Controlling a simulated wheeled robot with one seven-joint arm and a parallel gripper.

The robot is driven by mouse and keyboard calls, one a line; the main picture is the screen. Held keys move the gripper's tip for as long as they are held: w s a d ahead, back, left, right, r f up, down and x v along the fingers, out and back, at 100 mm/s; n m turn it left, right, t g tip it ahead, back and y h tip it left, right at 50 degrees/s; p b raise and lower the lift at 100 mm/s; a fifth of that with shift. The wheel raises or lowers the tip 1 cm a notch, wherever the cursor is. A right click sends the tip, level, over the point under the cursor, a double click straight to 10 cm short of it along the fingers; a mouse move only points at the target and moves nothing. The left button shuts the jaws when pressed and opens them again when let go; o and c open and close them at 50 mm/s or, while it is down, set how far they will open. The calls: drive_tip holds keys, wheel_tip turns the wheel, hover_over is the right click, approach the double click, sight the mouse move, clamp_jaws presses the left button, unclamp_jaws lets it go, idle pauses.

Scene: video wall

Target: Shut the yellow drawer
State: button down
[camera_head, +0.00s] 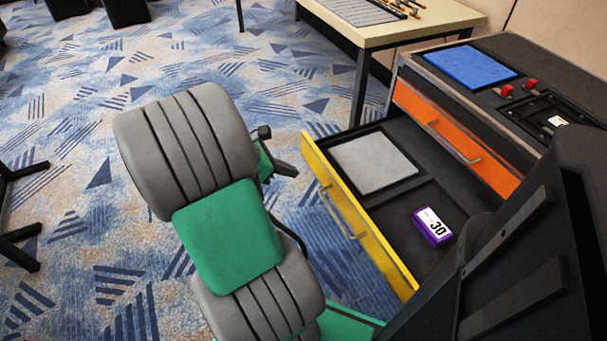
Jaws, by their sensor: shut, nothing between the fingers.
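The yellow drawer (366,249) stands open below the orange drawer, pulled out towards the left. Its yellow front has a metal bar handle (338,213). Inside lie a light grey square panel (373,163) and a purple box marked 30 (432,228). My gripper (287,169) shows as a small dark part just left of the drawer's far front corner. It is shut and empty. It is largely hidden behind my own grey and green arm, and I cannot tell whether it touches the drawer front.
The orange drawer (450,138) looks closed. The cabinet top holds a blue panel (471,66) and red parts (506,90). A pale table (405,30) stands behind. Dark furniture legs (20,235) are at the left edge. Patterned carpet (90,150) is open at left.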

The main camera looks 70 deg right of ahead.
sight(331, 176)
drive_tip(key=b+x, duration=0.1)
drive_tip(key=x, duration=0.2)
drive_tip(key=b+x, duration=0.2)
drive_tip(key=x, duration=0.2)
drive_tip(key=d+r+b+x, duration=0.1)
drive_tip(key=b+x, duration=0.1)
drive_tip(key=x, duration=0.2)
drive_tip(key=shift+s, duration=0.45)
drive_tip(key=shift+s+d+r, duration=0.2)
drive_tip(key=shift+s+d, duration=0.05)
drive_tip(key=shift+d, duration=0.1)
drive_tip(key=shift+s+d+r, duration=0.1)
